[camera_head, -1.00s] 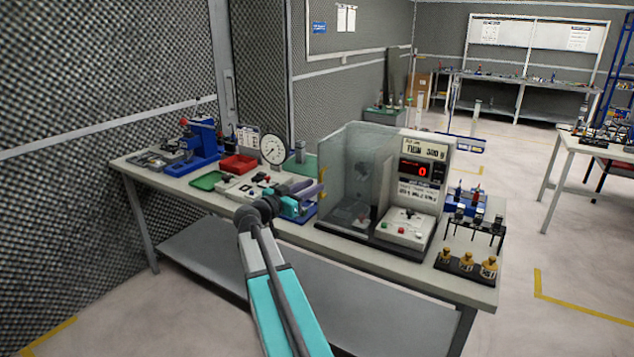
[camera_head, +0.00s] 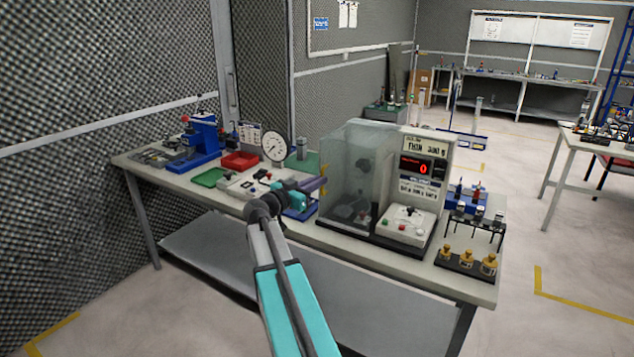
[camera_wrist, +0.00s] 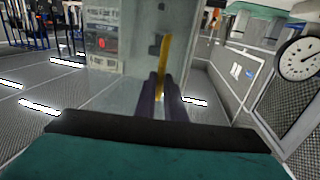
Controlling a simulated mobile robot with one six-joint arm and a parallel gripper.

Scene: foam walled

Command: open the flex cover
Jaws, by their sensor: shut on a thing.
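The flex cover (camera_head: 350,160) is a clear, greyish panel enclosure on the left of the force tester on the bench. In the wrist view, a yellow upright handle bar (camera_wrist: 165,55) stands in front of the clear panel. My gripper (camera_head: 321,185) is at the cover's left edge. In the wrist view its two dark purple fingers (camera_wrist: 161,88) are shut on the yellow bar's lower part. Whether the cover stands partly open cannot be told.
The tester's display column (camera_head: 420,175) and button box (camera_head: 406,222) are right of the cover. A dial gauge (camera_head: 275,149) and red tray (camera_head: 240,161) are to the left. Weights (camera_head: 466,262) stand at the right corner. The floor in front is clear.

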